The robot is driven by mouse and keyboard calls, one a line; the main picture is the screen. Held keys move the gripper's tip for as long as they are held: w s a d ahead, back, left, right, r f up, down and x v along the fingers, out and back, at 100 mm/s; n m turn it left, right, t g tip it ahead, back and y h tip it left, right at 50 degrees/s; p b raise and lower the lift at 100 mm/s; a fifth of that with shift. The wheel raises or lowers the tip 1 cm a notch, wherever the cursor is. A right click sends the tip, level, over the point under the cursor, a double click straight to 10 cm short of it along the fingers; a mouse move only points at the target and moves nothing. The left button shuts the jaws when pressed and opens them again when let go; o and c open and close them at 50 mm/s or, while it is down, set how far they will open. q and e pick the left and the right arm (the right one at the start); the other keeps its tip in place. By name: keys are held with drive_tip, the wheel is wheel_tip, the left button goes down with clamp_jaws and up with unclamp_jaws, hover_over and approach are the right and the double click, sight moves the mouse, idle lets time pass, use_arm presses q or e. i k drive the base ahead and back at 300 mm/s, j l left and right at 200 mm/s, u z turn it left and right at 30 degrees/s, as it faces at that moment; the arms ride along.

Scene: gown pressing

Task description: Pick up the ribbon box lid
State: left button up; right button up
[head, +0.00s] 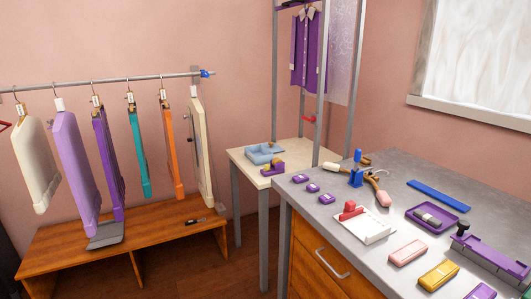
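I cannot tell for sure which thing is the ribbon box lid. A pale blue open box (262,154) sits on the cream side table, with a small purple and yellow object (272,168) in front of it. On the grey worktop, a shallow purple tray (451,222) holds a small pale item (428,217). A pink block (408,252) and a yellow block (439,275) lie nearer the front edge. Neither of my grippers shows in the head view.
The grey worktop (400,163) also carries a white tray (362,226) with a red part, a blue strip (438,195), a purple fixture (490,255) and several small purple pieces. Garments hang from a rail (120,79) above a wooden bench (130,250) at left.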

sight(271, 146)
drive_tip(key=i+j, duration=0.2)
drive_tip(key=j, duration=0.25)
drive_tip(key=i+j, duration=0.25)
drive_tip(key=j, duration=0.2)
drive_tip(key=i+j, duration=0.2)
drive_tip(key=j, duration=0.25)
drive_tip(key=i+j, duration=0.25)
drive_tip(key=j, duration=0.2)
drive_tip(key=i+j, duration=0.2)
drive_tip(key=j, duration=0.2)
drive_tip(key=i+j+u, duration=0.1)
drive_tip(key=i+j, duration=0.15)
drive_tip(key=j, duration=0.2)
